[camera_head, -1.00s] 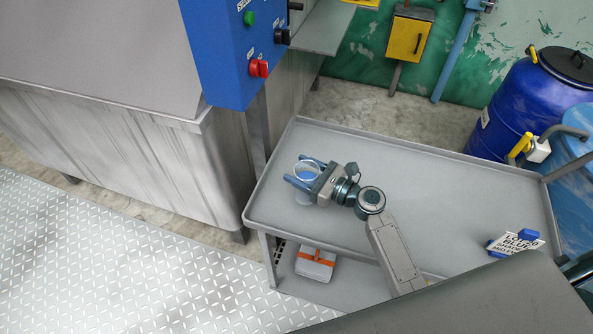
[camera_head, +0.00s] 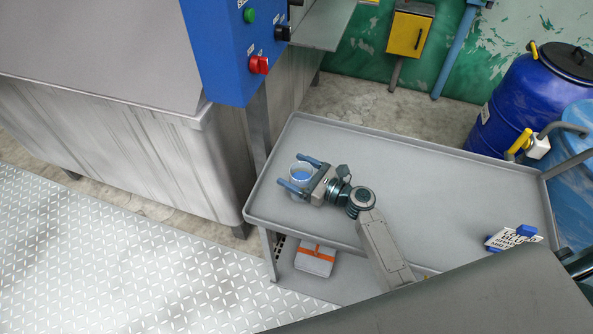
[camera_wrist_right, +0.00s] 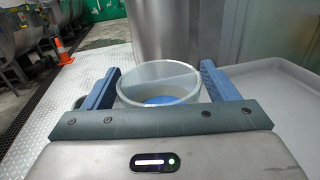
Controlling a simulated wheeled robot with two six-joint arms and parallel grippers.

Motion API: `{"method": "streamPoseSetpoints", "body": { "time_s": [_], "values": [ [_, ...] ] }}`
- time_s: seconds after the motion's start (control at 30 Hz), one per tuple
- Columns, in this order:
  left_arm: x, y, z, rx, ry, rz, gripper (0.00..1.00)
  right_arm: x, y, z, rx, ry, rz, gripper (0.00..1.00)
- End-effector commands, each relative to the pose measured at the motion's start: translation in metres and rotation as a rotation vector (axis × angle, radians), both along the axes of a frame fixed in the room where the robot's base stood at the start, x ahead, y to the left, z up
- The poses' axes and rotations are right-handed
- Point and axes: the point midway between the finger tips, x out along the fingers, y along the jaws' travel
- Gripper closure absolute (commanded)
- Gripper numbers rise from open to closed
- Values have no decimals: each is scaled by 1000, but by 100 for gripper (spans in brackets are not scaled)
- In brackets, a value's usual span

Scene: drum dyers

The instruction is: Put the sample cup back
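The sample cup (camera_head: 301,171) is a clear cup with blue in its bottom. It stands upright at the left end of the grey trolley top (camera_head: 430,190). My right gripper (camera_head: 301,174) is open, with one blue finger on each side of the cup. In the right wrist view the cup (camera_wrist_right: 159,82) is between the spread fingers (camera_wrist_right: 160,88), with a small gap at each side. The cup's lower part is hidden there by the gripper's body. My left gripper is not in view.
A white label card with a blue holder (camera_head: 515,238) stands at the trolley's right end. A white box with an orange strap (camera_head: 315,259) is on the lower shelf. A steel vat (camera_head: 120,150) and blue control box (camera_head: 232,50) stand left; a blue drum (camera_head: 525,105) stands behind right.

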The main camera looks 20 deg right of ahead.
Motion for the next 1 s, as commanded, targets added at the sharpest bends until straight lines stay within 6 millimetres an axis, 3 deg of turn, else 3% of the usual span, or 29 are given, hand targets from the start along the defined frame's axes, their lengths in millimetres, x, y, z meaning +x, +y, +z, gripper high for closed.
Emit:
{"method": "streamPoseSetpoints", "body": {
  "time_s": [0.37,0.8,1.0],
  "values": [
    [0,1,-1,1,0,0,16,-5,-5,0,-4,1,0,20],
    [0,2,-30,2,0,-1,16,-72,-65,-2,-5,2,2,20],
    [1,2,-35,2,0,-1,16,-86,-79,1,-1,0,1,20]
  ]
}}
